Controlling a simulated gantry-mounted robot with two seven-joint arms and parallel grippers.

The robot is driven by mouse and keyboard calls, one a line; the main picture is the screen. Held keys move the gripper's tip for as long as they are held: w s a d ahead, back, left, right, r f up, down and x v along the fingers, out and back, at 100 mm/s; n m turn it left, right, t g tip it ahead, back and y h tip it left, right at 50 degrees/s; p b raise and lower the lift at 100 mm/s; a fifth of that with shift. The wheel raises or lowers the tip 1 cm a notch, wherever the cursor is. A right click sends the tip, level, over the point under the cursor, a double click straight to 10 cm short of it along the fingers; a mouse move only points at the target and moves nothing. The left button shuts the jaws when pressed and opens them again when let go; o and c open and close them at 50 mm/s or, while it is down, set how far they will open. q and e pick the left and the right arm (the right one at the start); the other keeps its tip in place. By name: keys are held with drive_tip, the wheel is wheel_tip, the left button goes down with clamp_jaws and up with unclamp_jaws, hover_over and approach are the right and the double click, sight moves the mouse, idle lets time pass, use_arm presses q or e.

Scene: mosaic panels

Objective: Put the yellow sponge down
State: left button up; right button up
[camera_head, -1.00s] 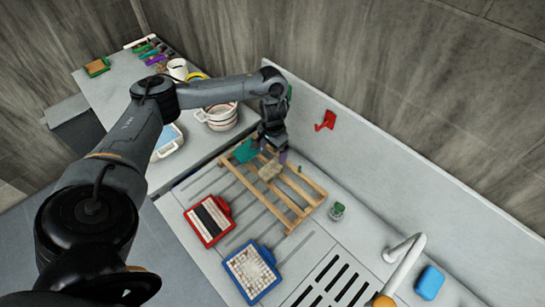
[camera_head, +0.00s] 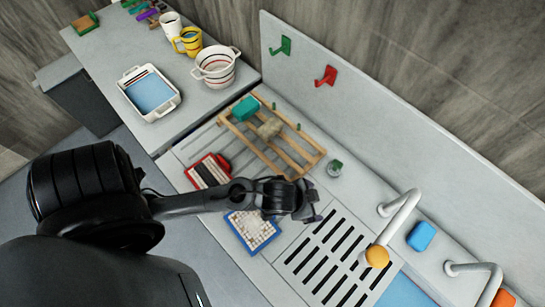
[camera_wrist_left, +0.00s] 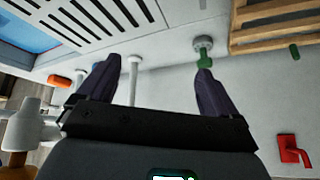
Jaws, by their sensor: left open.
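A pale yellow-beige block (camera_head: 270,128), the only thing here that looks like the yellow sponge, lies on the wooden slatted rack (camera_head: 292,172), beside a teal block (camera_head: 246,108). Nothing holds it. My left gripper (camera_head: 311,202) is apart from it, nearer the camera and to its right, over the counter by the drain slots. In the left wrist view the left gripper (camera_wrist_left: 155,82) is open, with nothing between its fingers. The sponge does not show there; only part of the rack (camera_wrist_left: 275,25) does. My right gripper is not in view.
A small green-topped item (camera_head: 335,167) stands beside the rack. Taps (camera_head: 402,212), a blue sponge (camera_head: 421,236) and an orange item (camera_head: 503,298) are at the right. Red (camera_head: 208,172) and blue (camera_head: 252,231) framed panels lie before the rack. Green (camera_head: 281,46) and red (camera_head: 326,76) hooks are on the back panel.

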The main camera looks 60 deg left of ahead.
use_arm(q)
drive_tip(key=s+a+n+g+y, duration=0.1)
drive_tip(key=s+a+g, duration=0.1)
drive_tip(key=s+a, duration=0.4)
drive_tip(key=s, duration=0.3)
drive_tip(key=shift+s+f+n+g, duration=0.2)
drive_tip(key=shift+n+g, duration=0.2)
drive_tip(key=shift+r, duration=0.1)
wheel_tip(320, 180, up, 12)
drive_tip(key=p, duration=1.2)
drive_tip(key=shift+d, duration=0.1)
